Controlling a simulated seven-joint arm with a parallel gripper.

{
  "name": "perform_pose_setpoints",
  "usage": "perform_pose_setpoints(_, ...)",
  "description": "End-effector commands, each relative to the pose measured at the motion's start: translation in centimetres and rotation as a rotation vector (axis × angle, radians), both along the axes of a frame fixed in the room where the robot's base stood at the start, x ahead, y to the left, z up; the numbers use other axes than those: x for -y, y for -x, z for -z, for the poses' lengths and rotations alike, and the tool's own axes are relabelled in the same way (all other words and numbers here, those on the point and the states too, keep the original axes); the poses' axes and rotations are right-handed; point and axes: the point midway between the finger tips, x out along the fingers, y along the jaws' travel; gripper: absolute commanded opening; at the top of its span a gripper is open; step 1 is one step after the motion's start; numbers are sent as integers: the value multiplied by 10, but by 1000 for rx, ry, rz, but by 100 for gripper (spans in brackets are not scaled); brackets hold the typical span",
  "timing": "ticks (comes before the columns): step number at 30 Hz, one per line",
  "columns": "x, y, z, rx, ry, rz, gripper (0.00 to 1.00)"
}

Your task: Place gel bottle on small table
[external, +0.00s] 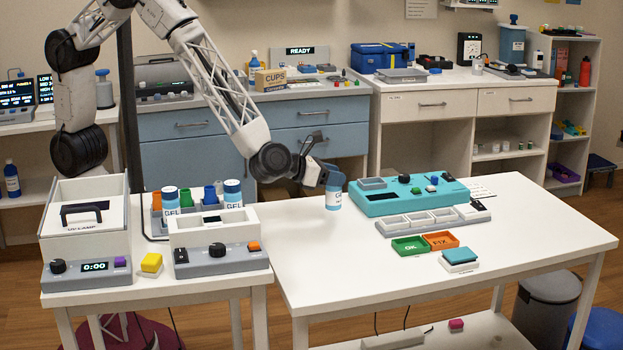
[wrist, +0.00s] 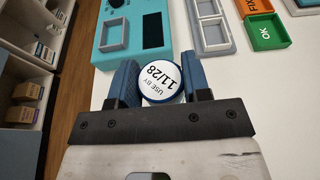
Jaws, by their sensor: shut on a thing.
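My gripper (external: 326,178) is shut on a gel bottle (external: 334,195), white and blue with a dark lettered label. In the wrist view its round white cap (wrist: 163,77), marked "USE BY 11/28", sits between my two blue fingers (wrist: 160,85). The bottle is upright over the back left part of the larger white table (external: 350,280); I cannot tell whether its base touches the top.
A teal device (external: 410,196), a row of small trays (external: 433,220), and green (external: 410,246) and orange (external: 440,240) trays lie right of the bottle. A UV lamp box (external: 85,228) and yellow block (external: 151,262) crowd the smaller table. The larger table's front left is clear.

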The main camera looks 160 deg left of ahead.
Motion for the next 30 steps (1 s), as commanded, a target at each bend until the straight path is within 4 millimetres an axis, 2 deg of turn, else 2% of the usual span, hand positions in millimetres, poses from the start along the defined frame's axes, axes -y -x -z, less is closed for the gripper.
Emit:
perform_pose_setpoints(6, 30, 21, -4, -1, 0, 1, 13)
perform_pose_setpoints(15, 61, 43, -8, 0, -1, 0, 13)
perform_pose_setpoints(21, 73, 52, -9, 0, -1, 0, 13)
perform_pose_setpoints(30, 78, 55, -9, 0, 0, 0, 13)
